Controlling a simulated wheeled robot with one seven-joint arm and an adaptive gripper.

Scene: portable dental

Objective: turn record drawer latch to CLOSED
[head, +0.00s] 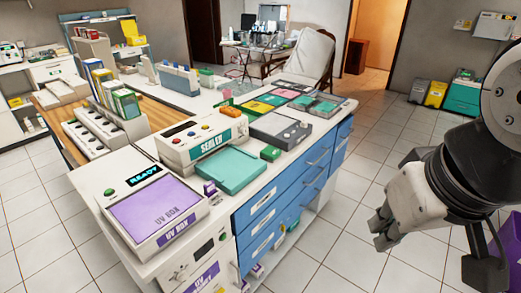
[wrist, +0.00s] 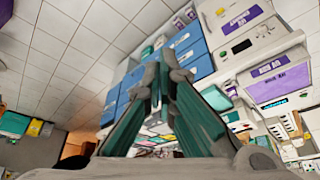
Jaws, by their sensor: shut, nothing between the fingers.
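The blue drawers (head: 290,198) form the front of the white-topped cabinet in the head view, with pale handles and labels. They also show in the wrist view (wrist: 190,45), beyond my fingers. I cannot make out a record drawer latch or its CLOSED mark in either view. My gripper (head: 378,232) is to the right of the drawers, over the tiled floor and apart from the cabinet. In the wrist view my gripper (wrist: 163,62) has its teal-sided fingers together at the tips, with nothing between them. The fingers hide part of the drawer fronts.
A purple-topped UV box (head: 155,212), a sealer (head: 200,140) and a teal tray (head: 230,170) stand on the counter. A draped chair (head: 305,55) stands behind. A purple bin (head: 512,245) is at the right edge. Tiled floor lies clear beside the drawers.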

